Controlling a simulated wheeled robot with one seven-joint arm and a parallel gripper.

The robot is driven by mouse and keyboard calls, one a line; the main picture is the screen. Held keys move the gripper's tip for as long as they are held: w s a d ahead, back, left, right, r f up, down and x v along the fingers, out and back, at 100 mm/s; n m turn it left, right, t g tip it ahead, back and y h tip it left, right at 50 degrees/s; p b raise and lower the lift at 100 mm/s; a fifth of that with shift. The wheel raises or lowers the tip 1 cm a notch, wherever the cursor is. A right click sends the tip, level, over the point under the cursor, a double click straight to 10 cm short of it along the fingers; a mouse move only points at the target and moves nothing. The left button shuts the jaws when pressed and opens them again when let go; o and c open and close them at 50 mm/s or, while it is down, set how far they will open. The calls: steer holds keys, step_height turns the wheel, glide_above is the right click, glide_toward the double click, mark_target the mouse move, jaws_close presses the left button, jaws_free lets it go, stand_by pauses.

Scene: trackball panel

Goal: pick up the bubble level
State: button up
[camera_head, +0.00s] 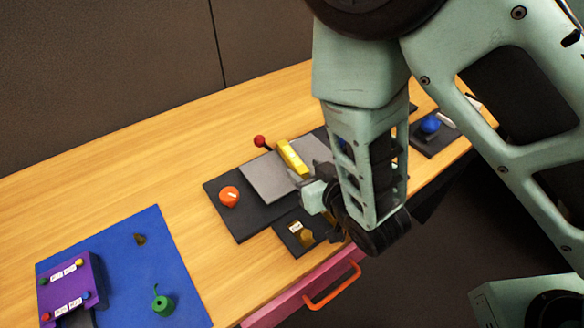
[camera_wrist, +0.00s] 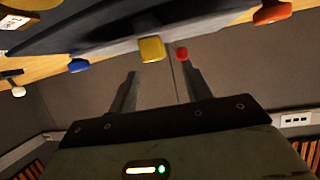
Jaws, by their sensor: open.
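The bubble level looks to be the yellow bar (camera_head: 291,156) lying on a grey plate on the dark panel. In the wrist view the end of the yellow bar (camera_wrist: 151,49) shows beyond my fingertips, nearer the left finger. My gripper (camera_head: 303,178) is at the near end of the bar, low over the panel and partly hidden by my arm. In the wrist view my gripper (camera_wrist: 158,73) is open, with nothing between its two fingers. I cannot tell whether a finger touches the bar.
A red ball lever (camera_head: 260,141) stands behind the grey plate (camera_head: 266,179), and an orange knob (camera_head: 229,196) is left of it. A blue ball (camera_head: 430,124) sits at the right. A blue mat (camera_head: 185,270) lies front left. A drawer handle (camera_head: 333,288) juts out below.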

mark_target(295, 160)
steer(key=shift+w+a+f+b, duration=0.4)
steer(key=shift+w+f+b, duration=0.15)
steer(key=shift+b, duration=2.15)
steer(key=b, duration=0.3)
steer(key=shift+w, duration=0.2)
steer(key=shift+b, duration=0.65)
steer(key=shift+r+p+x, duration=0.2)
steer(key=shift+p+x, duration=0.15)
steer(key=shift+x, duration=2.25)
steer(key=shift+w+d, duration=0.15)
steer(key=shift+d, duration=0.05)
jaws_close()
